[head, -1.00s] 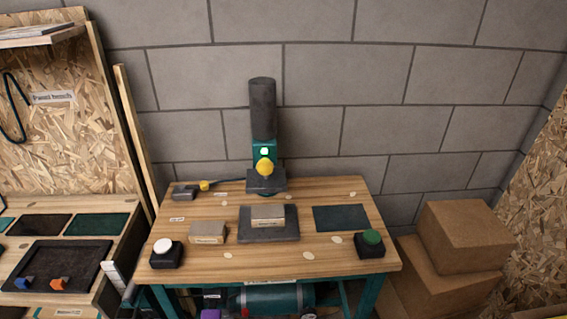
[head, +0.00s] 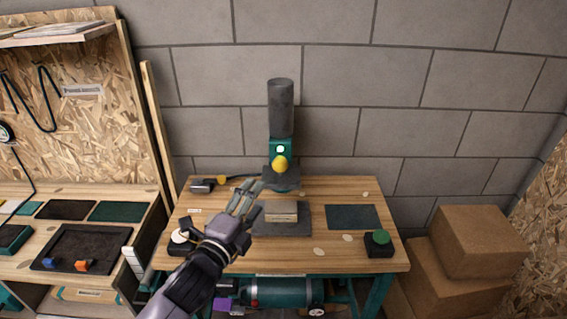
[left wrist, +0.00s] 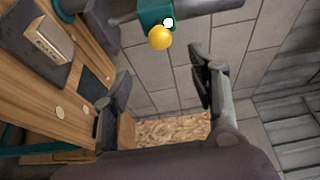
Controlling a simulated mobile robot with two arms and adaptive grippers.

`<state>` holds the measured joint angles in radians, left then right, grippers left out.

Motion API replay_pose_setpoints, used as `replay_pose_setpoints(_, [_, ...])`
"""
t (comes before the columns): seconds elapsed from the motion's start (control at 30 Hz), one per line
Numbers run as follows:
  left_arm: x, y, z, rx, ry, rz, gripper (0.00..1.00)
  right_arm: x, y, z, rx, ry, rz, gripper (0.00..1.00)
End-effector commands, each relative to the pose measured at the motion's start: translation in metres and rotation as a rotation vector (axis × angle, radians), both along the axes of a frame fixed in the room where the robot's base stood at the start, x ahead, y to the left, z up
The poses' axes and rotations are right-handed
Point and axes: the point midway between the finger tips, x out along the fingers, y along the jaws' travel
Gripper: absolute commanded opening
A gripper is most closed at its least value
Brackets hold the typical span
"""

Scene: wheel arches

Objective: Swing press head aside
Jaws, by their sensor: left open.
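The press head (head: 280,150) is a green block with a white dot and a yellow ball knob (head: 280,163), below a dark upright cylinder (head: 281,108) at the back of the wooden table. A wooden block lies on the dark plate (head: 283,230) in front of it. My left gripper (head: 248,195) is open and empty over the table, front left of the press head and apart from it. In the left wrist view the yellow knob (left wrist: 160,37) and green head (left wrist: 155,17) show at the top, beyond the open fingers (left wrist: 160,95). My right gripper is not in view.
A green button box (head: 379,243) stands at the table's front right, and a white button (head: 180,236) at the front left, partly behind my arm. A dark mat (head: 352,217) lies flat on the right. Cardboard boxes (head: 480,240) stand right of the table.

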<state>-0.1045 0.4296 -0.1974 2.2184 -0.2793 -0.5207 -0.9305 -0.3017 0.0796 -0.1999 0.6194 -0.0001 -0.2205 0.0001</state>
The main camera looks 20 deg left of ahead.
Motion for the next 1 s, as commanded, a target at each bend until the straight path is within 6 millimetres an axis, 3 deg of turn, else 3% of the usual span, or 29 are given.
replay_pose_setpoints(0.4, [0.093, -0.011, 0.004, -0.004, 0.0, 0.0, 0.54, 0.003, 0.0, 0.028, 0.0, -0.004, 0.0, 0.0])
replay_pose_setpoints(0.6, [0.128, -0.015, 0.002, -0.004, 0.001, 0.0, 0.54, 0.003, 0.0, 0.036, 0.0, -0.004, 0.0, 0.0])
replay_pose_setpoints(0.8, [0.146, -0.017, 0.001, -0.004, 0.001, -0.001, 0.54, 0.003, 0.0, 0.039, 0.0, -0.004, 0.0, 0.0])
replay_pose_setpoints(1.0, [0.15, -0.018, 0.0, -0.003, 0.001, -0.002, 0.54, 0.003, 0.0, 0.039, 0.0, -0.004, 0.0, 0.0])
